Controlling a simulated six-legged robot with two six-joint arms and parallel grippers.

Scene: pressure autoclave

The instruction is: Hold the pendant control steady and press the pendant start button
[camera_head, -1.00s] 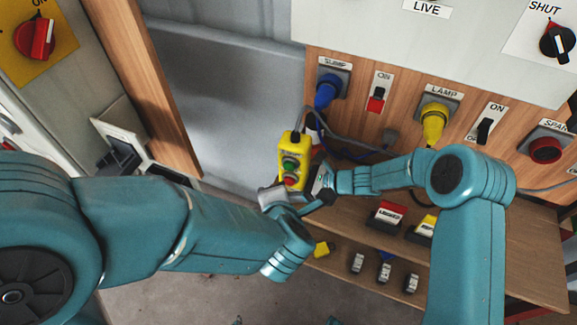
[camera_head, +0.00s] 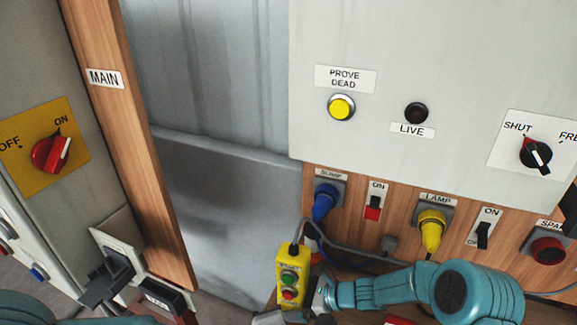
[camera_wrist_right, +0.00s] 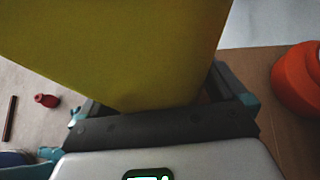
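The yellow pendant control (camera_head: 291,275) hangs on a grey cable at lower centre in the head view, roughly upright. Its front shows a green button (camera_head: 289,277) above a red one (camera_head: 289,294). My right gripper (camera_head: 316,299) is at the pendant's right side. In the right wrist view the yellow pendant body (camera_wrist_right: 130,50) fills the space between my right gripper's dark fingers (camera_wrist_right: 160,100), which close around it. A grey part of my left gripper (camera_head: 268,318) shows just left of the pendant's lower end, cut off by the frame edge. Its fingers are not clear.
A wood panel behind holds a blue plug (camera_head: 325,202), a yellow lamp plug (camera_head: 431,230) and switches. Above are a yellow PROVE DEAD button (camera_head: 341,107) and a SHUT selector (camera_head: 535,153). A red MAIN switch (camera_head: 50,153) is at left. An orange-red object (camera_wrist_right: 300,82) stands right in the wrist view.

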